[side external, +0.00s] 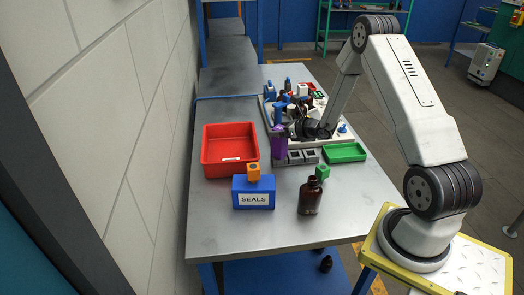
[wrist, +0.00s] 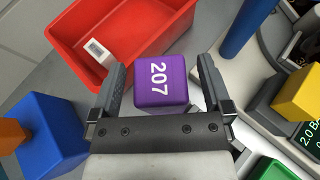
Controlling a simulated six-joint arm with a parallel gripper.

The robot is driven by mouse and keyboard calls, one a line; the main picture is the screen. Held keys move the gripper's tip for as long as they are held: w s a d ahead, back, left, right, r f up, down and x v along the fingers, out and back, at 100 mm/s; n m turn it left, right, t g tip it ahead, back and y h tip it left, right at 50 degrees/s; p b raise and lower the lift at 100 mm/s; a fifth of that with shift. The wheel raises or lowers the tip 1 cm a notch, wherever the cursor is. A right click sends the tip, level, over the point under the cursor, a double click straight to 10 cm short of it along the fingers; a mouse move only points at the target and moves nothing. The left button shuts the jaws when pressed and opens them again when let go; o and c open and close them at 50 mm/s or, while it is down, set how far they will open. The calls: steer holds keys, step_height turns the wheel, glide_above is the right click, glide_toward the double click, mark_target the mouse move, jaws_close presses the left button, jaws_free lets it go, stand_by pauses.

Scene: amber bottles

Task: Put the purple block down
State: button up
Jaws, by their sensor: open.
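The purple block (wrist: 160,90), marked 207, lies between the two jaws of my gripper (wrist: 161,68) in the wrist view. The jaws are open, with a gap showing on each side of the block. In the side view the purple block (side external: 279,143) stands at the left end of a grey slotted holder (side external: 296,158), just right of the red bin. My gripper (side external: 296,130) is beside it there, partly hidden among dark parts. The underside of the block is hidden, so I cannot tell exactly what it rests on.
A red bin (side external: 230,145) is left of the block. A blue SEALS box (side external: 252,197) with an orange block (side external: 253,172) and a brown bottle (side external: 311,196) beside a green block (side external: 322,172) stand in front. A green tray (side external: 344,152) is right; a crowded station (side external: 337,139) lies behind.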

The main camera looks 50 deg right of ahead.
steer(key=shift+r, duration=0.4)
steer(key=v, duration=1.2)
steer(key=s+a+r+m+g, duration=0.1)
steer(key=s+a+m+g, duration=0.2)
steer(key=a+m, duration=0.6)
steer(key=s+a+r+m+g, duration=0.1)
steer(key=a+m+g, duration=0.3)
steer(key=a+m, duration=0.5)
steer(key=s+a+r+m+g, duration=0.1)
steer(key=s+a+m+g, duration=0.3)
steer(key=a+m, duration=0.5)
steer(key=m, duration=0.9)
steer(key=shift+s+r, duration=0.25)
steer(key=shift+s, duration=0.1)
